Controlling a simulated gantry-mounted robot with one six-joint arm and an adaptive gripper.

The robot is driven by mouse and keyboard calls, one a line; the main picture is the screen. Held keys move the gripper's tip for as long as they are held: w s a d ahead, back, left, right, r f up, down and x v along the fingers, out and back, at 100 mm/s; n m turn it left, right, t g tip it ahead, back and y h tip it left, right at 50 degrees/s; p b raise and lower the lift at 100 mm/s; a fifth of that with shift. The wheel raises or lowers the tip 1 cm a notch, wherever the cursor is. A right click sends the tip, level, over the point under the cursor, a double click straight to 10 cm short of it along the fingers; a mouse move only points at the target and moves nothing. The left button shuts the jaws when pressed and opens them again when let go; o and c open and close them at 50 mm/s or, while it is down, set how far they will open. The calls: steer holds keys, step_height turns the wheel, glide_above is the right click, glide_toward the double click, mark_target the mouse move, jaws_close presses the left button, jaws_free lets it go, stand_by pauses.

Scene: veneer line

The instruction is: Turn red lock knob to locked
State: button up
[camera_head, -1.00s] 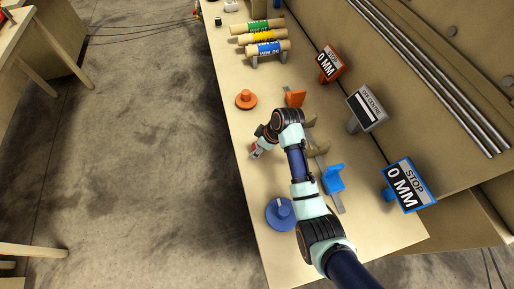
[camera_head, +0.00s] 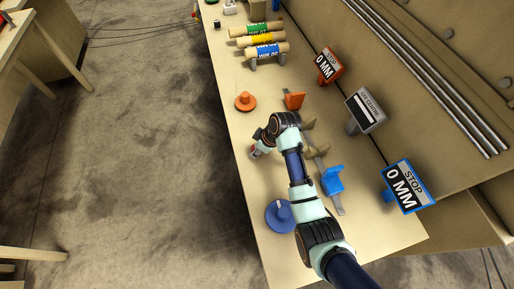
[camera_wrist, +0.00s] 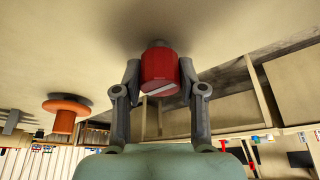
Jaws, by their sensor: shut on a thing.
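The red lock knob (camera_wrist: 160,68) shows in the wrist view, standing out from the tan bench top with a pale slanted mark on its end face. My gripper (camera_wrist: 160,80) has one finger on each side of the knob and is shut on it. In the head view, my gripper (camera_head: 256,152) is at the bench's left edge, between the orange knob and the blue knob. The red knob is mostly hidden there by my gripper and wrist. I cannot tell from the mark which setting the knob is at.
An orange knob (camera_head: 246,101) and a blue knob (camera_head: 280,215) stand on the bench (camera_head: 243,170) on either side of my arm. An orange stop (camera_head: 294,100), a blue stop (camera_head: 333,181) and sign plates line the right. Coloured rolls (camera_head: 262,38) lie at the far end.

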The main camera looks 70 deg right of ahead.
steer(key=m+p, duration=0.1)
steer(key=p, duration=0.1)
steer(key=m+h+p, duration=0.1)
steer(key=m+p, duration=0.1)
steer(key=shift+a+r, duration=0.1)
steer(key=shift+r, duration=0.2)
steer(key=m+g+h+p, duration=0.1)
steer(key=m+p, duration=0.1)
steer(key=m, duration=0.1)
steer(key=m+h+p, duration=0.1)
steer(key=m+p, duration=0.1)
steer(key=shift+w+f+m+g, duration=0.1)
steer(key=shift+f+m+g, duration=0.05)
steer(key=shift+m+g, duration=0.25)
steer(key=m+g+h, duration=0.1)
steer(key=m, duration=0.3)
steer(key=shift+w+f+m+p, duration=0.1)
steer(key=shift+m+p, duration=0.2)
steer(key=shift+p, duration=0.1)
steer(key=shift+m+g+b, duration=0.4)
steer(key=shift+m+g, duration=0.5)
steer(key=shift+m, duration=1.1)
steer(key=o, duration=1.1)
steer(key=shift+o, duration=0.2)
steer(key=shift+a, duration=0.1)
steer(key=v, duration=1.2)
